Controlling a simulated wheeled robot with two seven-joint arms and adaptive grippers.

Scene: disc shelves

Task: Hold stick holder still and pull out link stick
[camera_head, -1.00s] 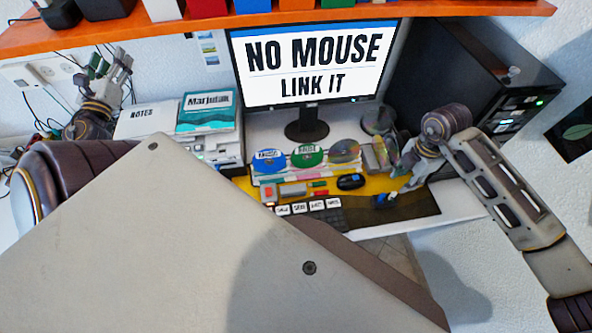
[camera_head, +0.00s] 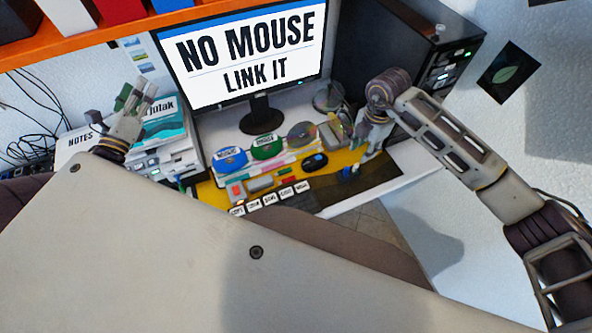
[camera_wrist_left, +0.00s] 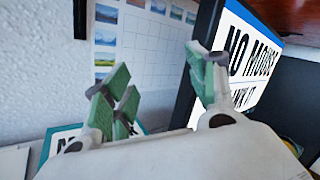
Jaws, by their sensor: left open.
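My left gripper (camera_head: 131,105) is raised at the left, in front of the books, well away from the desk items. It is open and empty; its green-padded fingers are spread in the left wrist view (camera_wrist_left: 160,92). My right gripper (camera_head: 368,143) points down over the right part of the yellow desk mat; its fingers are too small to tell open or shut. A small dark and blue item (camera_head: 350,173) lies just below it, perhaps the stick holder with the link stick; I cannot tell them apart. The left wrist view does not show this item.
A monitor (camera_head: 242,65) reads "NO MOUSE LINK IT". A black mouse (camera_head: 315,161), small blocks and keys lie on the mat (camera_head: 385,170). A black computer case (camera_head: 395,55) stands behind my right arm.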

